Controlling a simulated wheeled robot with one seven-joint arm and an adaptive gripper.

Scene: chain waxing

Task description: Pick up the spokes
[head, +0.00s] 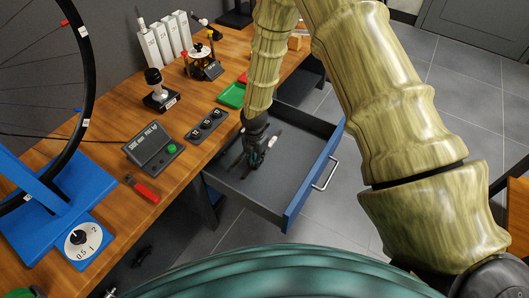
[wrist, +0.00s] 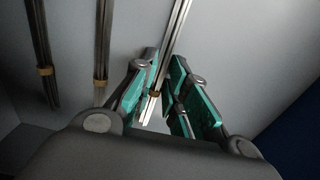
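Several thin silver spokes with small brass-coloured bands lie over the grey drawer floor in the wrist view. One bundle of spokes (wrist: 178,30) runs between the teal finger pads of my gripper (wrist: 164,80). The pads are close together, with the bundle filling the narrow gap, so my gripper looks shut on it. Two more spoke bundles, one at the left (wrist: 40,45) and one nearer the middle (wrist: 103,40), lie apart from the fingers. In the head view my gripper (head: 256,157) is low inside the open drawer (head: 285,185) and hides most of the spokes.
The drawer's blue front (head: 312,180) and side walls stand around my gripper. The wooden workbench (head: 195,165) at the left carries a scale (head: 153,145), a red-handled tool (head: 142,190), a green tray (head: 232,95) and a wheel on a blue stand (head: 45,210). Floor right of the drawer is clear.

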